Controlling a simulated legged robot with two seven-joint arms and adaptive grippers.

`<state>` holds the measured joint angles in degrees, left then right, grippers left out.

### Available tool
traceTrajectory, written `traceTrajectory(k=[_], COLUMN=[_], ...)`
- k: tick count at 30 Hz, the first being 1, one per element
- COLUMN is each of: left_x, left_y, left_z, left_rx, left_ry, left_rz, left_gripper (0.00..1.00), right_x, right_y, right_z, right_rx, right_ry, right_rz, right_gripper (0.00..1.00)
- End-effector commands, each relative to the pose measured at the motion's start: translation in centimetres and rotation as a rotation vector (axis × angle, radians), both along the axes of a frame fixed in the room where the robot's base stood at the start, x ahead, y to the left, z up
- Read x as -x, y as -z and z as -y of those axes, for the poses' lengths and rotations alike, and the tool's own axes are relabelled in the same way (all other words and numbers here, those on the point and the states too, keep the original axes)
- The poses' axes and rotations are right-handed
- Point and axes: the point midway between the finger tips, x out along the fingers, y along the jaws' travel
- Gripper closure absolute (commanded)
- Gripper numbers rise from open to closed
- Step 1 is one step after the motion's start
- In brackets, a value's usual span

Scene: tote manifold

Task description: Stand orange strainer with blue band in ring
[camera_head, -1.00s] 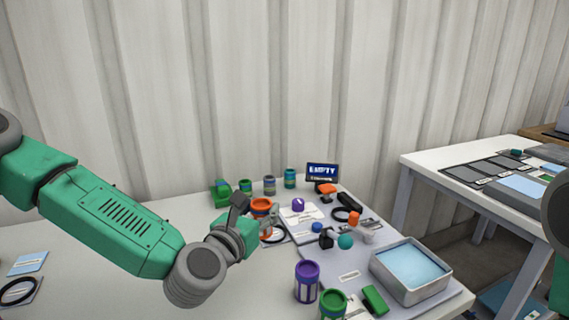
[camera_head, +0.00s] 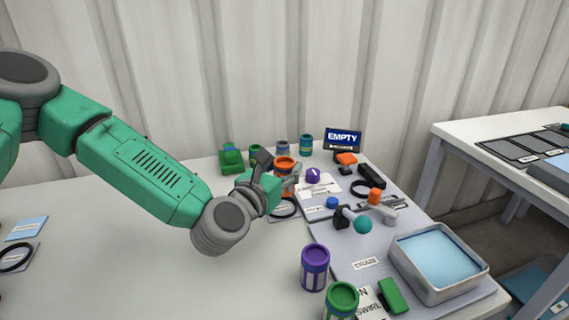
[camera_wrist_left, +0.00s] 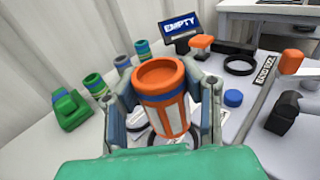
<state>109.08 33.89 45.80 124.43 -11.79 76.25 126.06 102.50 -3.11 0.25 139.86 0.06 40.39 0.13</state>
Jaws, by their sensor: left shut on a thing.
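The orange strainer with a blue band (camera_head: 285,163) is upright between the fingers of my left gripper (camera_head: 276,182). In the left wrist view the fingers close on both sides of the strainer (camera_wrist_left: 160,78), and its open orange rim faces up. A black ring (camera_head: 284,208) lies on a card just below the held strainer. In the wrist view the strainer and gripper partly hide this ring (camera_wrist_left: 170,139). Another black ring (camera_head: 15,258) lies on a card at the far left. My right gripper is not in view.
Several banded canisters stand behind, by a green block (camera_head: 231,158) and an EMPTY sign (camera_head: 342,139). A purple canister (camera_head: 314,268) and a green one (camera_head: 341,300) stand in front. A tray of blue liquid (camera_head: 476,270) is at right. The left-middle table is clear.

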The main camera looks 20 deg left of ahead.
Motion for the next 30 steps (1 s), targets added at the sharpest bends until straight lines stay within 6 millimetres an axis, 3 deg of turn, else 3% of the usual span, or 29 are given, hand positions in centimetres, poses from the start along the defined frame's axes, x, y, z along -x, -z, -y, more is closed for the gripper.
traceTrajectory(k=[15, 28, 29, 30], left_x=[0.0, 0.0, 0.0, 0.0], left_y=[4.3, 4.7, 4.7, 4.7], left_z=[0.1, -0.1, -0.1, -0.1], left_rx=[-0.001, 0.001, 0.001, 0.001], left_ry=[0.0, 0.0, 0.0, 0.0], left_rz=[0.0, 0.001, 0.001, 0.001], left_gripper=[0.98, 0.98, 0.58, 0.44], right_x=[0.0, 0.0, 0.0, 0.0], right_y=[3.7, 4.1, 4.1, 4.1], right_z=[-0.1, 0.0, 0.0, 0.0], right_rx=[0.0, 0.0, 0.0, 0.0], right_ry=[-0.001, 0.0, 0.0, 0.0], right_rz=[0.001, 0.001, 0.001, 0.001], right_gripper=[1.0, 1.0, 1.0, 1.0])
